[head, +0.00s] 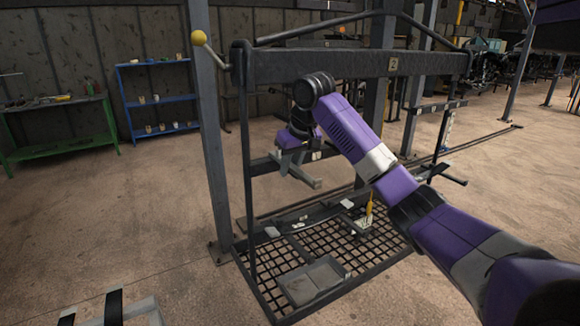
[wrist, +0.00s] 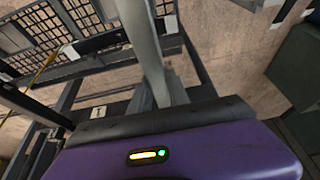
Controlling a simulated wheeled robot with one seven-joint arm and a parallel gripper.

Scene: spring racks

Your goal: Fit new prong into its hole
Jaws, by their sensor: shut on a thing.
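My gripper (head: 290,155) is in front of the dark metal spring rack (head: 300,65), below its top beam. It is shut on a grey metal bar, which looks like the new prong (head: 303,176). The prong sticks out below the purple wrist and is clear of the floor grate. In the wrist view the prong (wrist: 143,45) runs up the picture from the purple gripper body. A crossbar (head: 262,165) of the rack passes behind my gripper. I cannot make out the prong's hole in either view.
A mesh grate (head: 350,262) with a grey tray (head: 312,282) lies at the rack's foot. A grey post (head: 205,130) stands left of the rack. A blue shelf (head: 155,100) and green bench (head: 60,145) are at the back left. The floor between is clear.

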